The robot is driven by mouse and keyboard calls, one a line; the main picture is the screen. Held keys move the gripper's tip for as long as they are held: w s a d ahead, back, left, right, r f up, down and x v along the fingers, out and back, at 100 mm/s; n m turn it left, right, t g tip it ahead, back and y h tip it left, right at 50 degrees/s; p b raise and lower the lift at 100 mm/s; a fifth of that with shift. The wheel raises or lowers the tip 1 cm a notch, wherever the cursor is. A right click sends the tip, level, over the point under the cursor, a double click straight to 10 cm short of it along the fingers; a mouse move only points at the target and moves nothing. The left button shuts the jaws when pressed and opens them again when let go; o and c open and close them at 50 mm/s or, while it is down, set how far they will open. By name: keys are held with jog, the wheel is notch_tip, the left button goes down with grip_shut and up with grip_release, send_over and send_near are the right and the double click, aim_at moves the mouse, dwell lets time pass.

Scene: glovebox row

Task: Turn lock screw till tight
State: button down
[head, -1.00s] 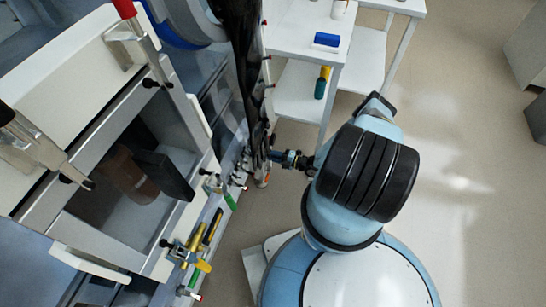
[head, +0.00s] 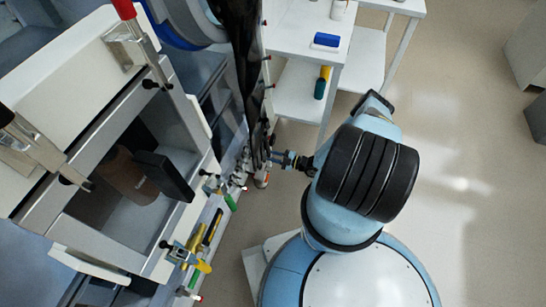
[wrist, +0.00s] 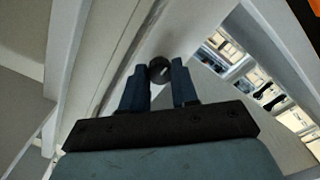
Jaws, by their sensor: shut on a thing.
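The lock screw (wrist: 159,70) shows in the wrist view as a small dark round knob on a pale frame. My gripper (wrist: 159,77) has its two blue fingers on either side of the knob and is shut on it. In the head view my gripper (head: 277,158) reaches left to the row's front edge, beside a hanging black glove. The screw itself cannot be made out there. How tight it sits cannot be seen.
The open glovebox chamber (head: 75,208) at left holds a brown container (head: 127,176) and a black box (head: 166,178). Clamps with yellow and green handles (head: 201,265) line its front. A white cart (head: 297,45) carries a blue item (head: 326,39).

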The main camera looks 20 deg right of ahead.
jog(key=shift+d+f, duration=0.1)
jog(key=shift+f, duration=0.05)
jog(key=c, duration=0.9)
grip_release()
jog(key=shift+o, duration=0.2)
jog(key=v, duration=1.3)
jog(key=shift+s+d, duration=0.25)
